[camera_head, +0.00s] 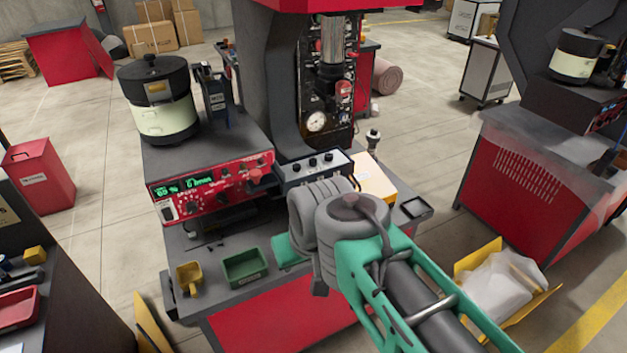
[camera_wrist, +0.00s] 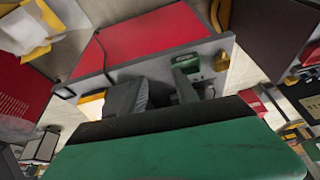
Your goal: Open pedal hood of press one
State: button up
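My gripper is mostly hidden in the head view, behind my arm's grey wrist, with a green part of it (camera_head: 289,251) showing over the front of the press table. In the wrist view its green and black body fills the bottom, and two grey fingers (camera_wrist: 155,95) stand apart with nothing seen between them. Press one (camera_head: 265,75) is the dark and red machine ahead, with a red-fronted table (camera_head: 275,318). It also shows, turned over, in the wrist view (camera_wrist: 140,45). I cannot make out the pedal or its hood; the floor before the table is largely hidden by my arm.
A green tray (camera_head: 245,268) and yellow scoop (camera_head: 189,277) sit on the table's front left. A yellow panel (camera_head: 152,325) stands low at left. A yellow bin with a plastic bag (camera_head: 500,290) lies at right. A second red machine (camera_head: 530,180) stands further right.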

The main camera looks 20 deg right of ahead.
aim_at(367, 178)
jog(key=z, duration=0.4)
jog(key=i, duration=0.5)
jog(key=u, duration=2.05)
jog(key=k, duration=0.9)
jog(key=z, duration=1)
